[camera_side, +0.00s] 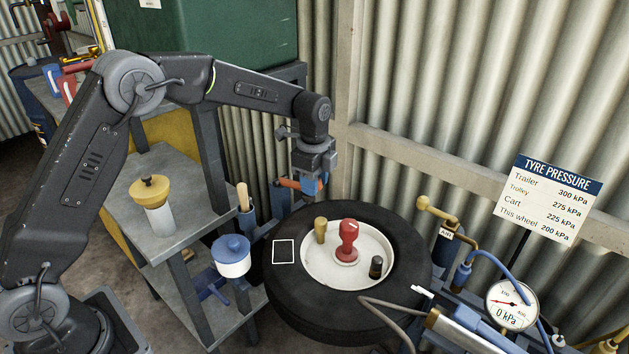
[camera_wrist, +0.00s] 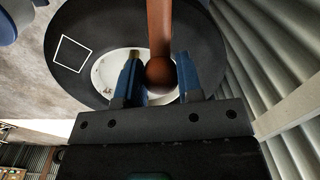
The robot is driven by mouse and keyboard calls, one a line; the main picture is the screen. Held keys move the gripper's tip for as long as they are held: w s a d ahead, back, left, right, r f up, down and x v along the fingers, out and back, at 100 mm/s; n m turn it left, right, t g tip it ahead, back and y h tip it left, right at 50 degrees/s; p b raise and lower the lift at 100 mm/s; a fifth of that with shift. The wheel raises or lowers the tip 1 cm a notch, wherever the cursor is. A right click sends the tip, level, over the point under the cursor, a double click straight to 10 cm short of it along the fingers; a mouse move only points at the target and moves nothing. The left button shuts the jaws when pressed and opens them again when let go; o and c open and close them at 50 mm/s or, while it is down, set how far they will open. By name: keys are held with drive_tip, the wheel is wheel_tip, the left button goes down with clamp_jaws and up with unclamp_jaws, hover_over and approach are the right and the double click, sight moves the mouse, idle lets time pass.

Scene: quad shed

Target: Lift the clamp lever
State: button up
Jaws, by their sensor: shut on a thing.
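The clamp lever is an orange-brown bar (camera_side: 289,183) behind the tyre in the side view, where it looks close to level. My gripper (camera_side: 308,187) is shut on it, its blue fingers covering part of the bar. In the wrist view the lever (camera_wrist: 160,30) runs from the top edge down to a rounded end between the two fingers of my gripper (camera_wrist: 158,65). The lever's far end is out of the wrist view, and its pivot is hard to make out in the side view.
The black tyre (camera_side: 283,301) lies below my gripper, with a red-handled clamp (camera_side: 347,240), a brass peg (camera_side: 321,231) and a black valve (camera_side: 376,267) at its white rim. A pressure gauge (camera_side: 512,304) and sign (camera_side: 551,199) stand right. A corrugated wall (camera_side: 450,80) is close behind.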

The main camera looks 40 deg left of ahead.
clamp_jaws()
drive_tip(key=shift+a+r, duration=0.1)
drive_tip(key=shift+r, duration=0.05)
drive_tip(key=shift+a+r+h, duration=0.55)
drive_tip(key=shift+r+h, duration=0.35)
drive_tip(key=shift+h, duration=0.1)
drive_tip(key=a+r+h, duration=0.2)
drive_tip(key=h, duration=0.1)
drive_tip(key=shift+a+r, duration=0.2)
drive_tip(key=shift+a+r+h, duration=0.45)
drive_tip(key=shift+a+h, duration=0.25)
drive_tip(key=shift+h, duration=0.15)
drive_tip(key=shift+a+r+h, duration=0.45)
drive_tip(key=shift+a+h, duration=0.2)
drive_tip(key=shift+h, duration=0.2)
drive_tip(key=o, duration=0.6)
unclamp_jaws()
